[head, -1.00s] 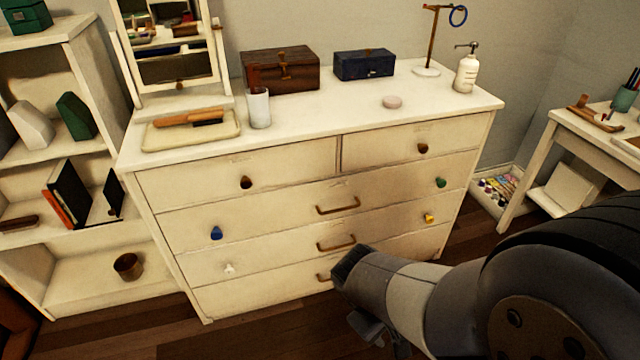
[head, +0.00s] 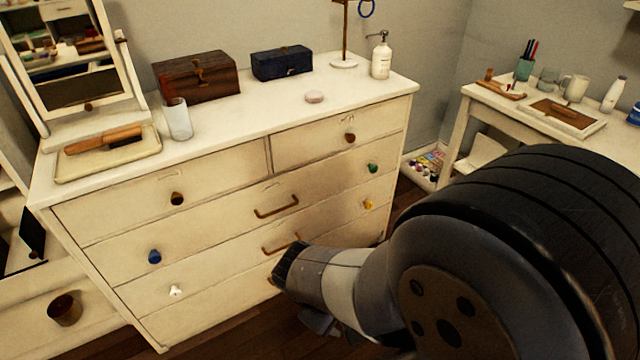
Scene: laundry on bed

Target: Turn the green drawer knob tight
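The green drawer knob (head: 373,168) is a small round knob at the right end of the wide drawer below the top row of the cream dresser (head: 225,235). It is in plain view with nothing touching it. My gripper (head: 318,322) is at the end of my arm, low in front of the dresser. It is below and to the left of the green knob, well apart from it. Its fingers are mostly hidden and dark, so I cannot tell whether they are open.
A yellow knob (head: 368,204), a blue knob (head: 155,257), a white knob (head: 176,290) and brown knobs (head: 177,198) sit on the drawer fronts. A brass bar handle (head: 276,207) projects at the middle. A side table (head: 452,135) stands at the right.

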